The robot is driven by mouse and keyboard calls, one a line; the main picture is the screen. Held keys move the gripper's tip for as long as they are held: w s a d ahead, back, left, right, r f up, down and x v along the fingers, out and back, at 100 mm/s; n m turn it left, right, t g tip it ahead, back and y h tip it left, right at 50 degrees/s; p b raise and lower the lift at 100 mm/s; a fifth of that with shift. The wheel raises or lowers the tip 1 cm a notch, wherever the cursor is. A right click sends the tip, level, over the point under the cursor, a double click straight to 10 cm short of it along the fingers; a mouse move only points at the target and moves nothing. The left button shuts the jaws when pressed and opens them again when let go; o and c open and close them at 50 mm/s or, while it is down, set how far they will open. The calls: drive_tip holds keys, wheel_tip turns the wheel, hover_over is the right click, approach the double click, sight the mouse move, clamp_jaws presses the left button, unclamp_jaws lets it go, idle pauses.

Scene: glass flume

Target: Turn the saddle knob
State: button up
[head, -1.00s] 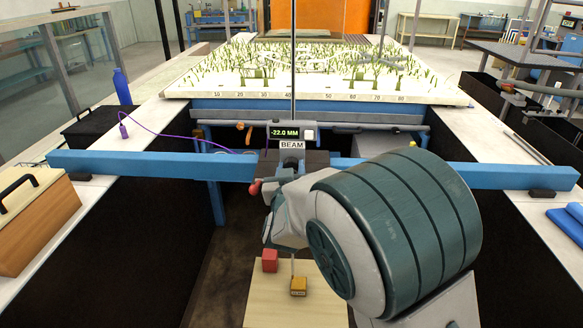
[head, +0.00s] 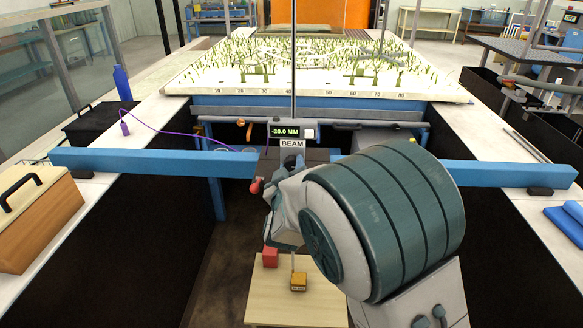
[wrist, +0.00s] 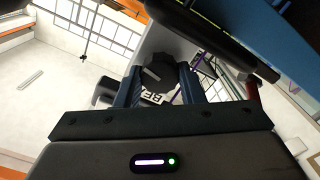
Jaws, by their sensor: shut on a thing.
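The saddle sits at the middle of the blue beam (head: 150,162). Its display (head: 284,131) reads -30.0 MM, above a plate marked BEAM (head: 292,143). In the wrist view, the dark saddle knob (wrist: 158,76) with a pale mark lies between the two blue fingers of my gripper (wrist: 160,88), which is shut on it. In the head view my grey and green arm covers the fingers and most of the knob. A red-ended lever (head: 257,186) sticks out at the saddle's left.
A thin rod (head: 293,65) rises above the saddle. A purple cable (head: 165,134) runs left to a purple bottle-shaped item (head: 124,122). The planted flume bed (head: 310,75) lies behind. Below, a wooden board (head: 270,300) carries a red block (head: 270,257) and a yellow block (head: 299,281).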

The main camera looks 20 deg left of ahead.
drive_tip(key=o, duration=1)
drive_tip(key=b+v, duration=0.2)
drive_tip(key=v, duration=1.2)
drive_tip(key=shift+w, duration=0.1)
